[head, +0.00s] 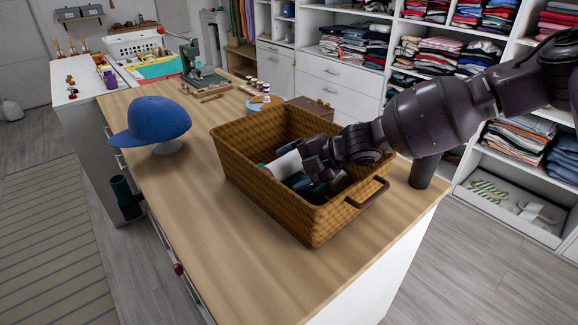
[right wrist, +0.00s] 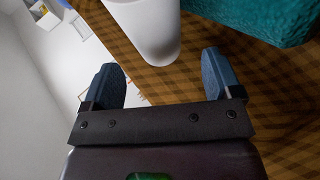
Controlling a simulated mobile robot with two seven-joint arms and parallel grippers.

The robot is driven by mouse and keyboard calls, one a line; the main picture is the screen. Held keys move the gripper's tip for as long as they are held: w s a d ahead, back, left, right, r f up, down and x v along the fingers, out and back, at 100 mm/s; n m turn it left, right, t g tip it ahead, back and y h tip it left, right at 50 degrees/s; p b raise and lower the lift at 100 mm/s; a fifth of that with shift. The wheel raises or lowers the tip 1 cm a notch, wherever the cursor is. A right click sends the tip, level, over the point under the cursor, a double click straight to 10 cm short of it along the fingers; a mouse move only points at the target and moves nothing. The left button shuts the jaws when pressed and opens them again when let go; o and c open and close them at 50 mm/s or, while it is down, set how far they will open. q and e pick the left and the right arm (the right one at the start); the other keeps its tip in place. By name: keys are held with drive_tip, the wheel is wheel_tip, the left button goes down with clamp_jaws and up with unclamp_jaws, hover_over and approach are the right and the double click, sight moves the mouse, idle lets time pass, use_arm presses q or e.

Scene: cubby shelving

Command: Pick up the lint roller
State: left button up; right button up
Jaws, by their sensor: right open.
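The lint roller, with a white cylindrical roll (head: 286,165), lies in a brown woven basket (head: 262,198) on the wooden counter. My right gripper (head: 318,178) reaches into the basket from the right, at the roll's right end, and hides part of the contents. In the right wrist view, my right gripper (right wrist: 162,75) has its two blue fingers spread with nothing between them. The rounded end of the white roll (right wrist: 147,28) is just beyond the fingertips, and a teal item (right wrist: 265,18) is beside it. My left gripper is not in view.
The basket's handle (head: 368,193) and walls surround the gripper. A blue cap (head: 150,120) on a stand is left of the basket. A dark cylinder (head: 424,172) stands to its right. The counter's front part (head: 225,245) is clear.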

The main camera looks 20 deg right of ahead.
sight(283, 170)
drive_tip(key=b+x, duration=0.1)
drive_tip(key=x, duration=0.3)
drive_tip(key=shift+w+a+f, duration=0.2)
drive_tip(key=shift+f, duration=0.05)
drive_tip(key=shift+w+a+f, duration=0.1)
drive_tip(key=shift+w+a, duration=0.1)
drive_tip(key=shift+a, duration=0.1)
drive_tip(key=c, duration=1.1)
